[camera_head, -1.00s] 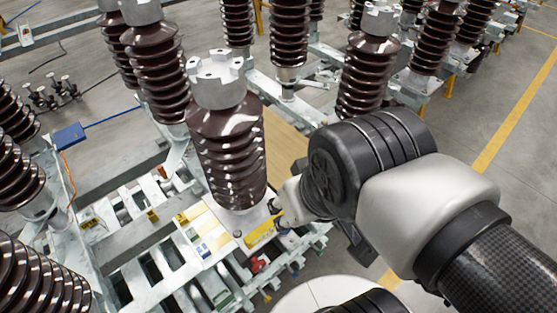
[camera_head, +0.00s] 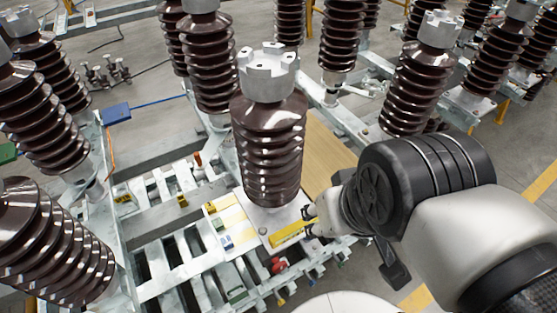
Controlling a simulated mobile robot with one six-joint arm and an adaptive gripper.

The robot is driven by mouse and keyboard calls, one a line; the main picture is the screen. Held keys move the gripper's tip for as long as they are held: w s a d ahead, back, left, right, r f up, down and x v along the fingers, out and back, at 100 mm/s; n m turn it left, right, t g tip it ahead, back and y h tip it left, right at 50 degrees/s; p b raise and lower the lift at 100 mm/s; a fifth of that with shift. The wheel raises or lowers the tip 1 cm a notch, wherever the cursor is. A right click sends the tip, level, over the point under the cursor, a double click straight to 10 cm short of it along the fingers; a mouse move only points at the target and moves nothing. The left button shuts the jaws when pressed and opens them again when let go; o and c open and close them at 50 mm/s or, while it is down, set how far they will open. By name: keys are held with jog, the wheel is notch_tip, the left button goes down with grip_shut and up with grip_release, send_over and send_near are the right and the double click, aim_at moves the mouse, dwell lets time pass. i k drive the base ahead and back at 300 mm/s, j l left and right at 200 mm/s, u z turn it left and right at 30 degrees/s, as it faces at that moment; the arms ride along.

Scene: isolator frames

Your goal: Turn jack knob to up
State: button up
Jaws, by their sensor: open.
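My gripper (camera_head: 309,221) is at the right side of the base of the central brown insulator (camera_head: 272,150), its small fingertips apart and open. It is next to a yellow bar (camera_head: 287,235) on the pale base plate; I cannot tell whether they touch. A small red part (camera_head: 279,265) shows below the plate, among the frame's beams. I cannot make out for sure which part is the jack knob, or which way it points. My wrist and forearm fill the right side and hide what lies behind them.
More ribbed insulators stand close on the left and behind. A wooden board (camera_head: 325,155) lies behind the central insulator. Open floor (camera_head: 530,150) shows at the right.

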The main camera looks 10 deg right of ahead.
aim_at(280, 266)
jog(key=k+l+u, duration=0.1)
jog(key=k, duration=0.75)
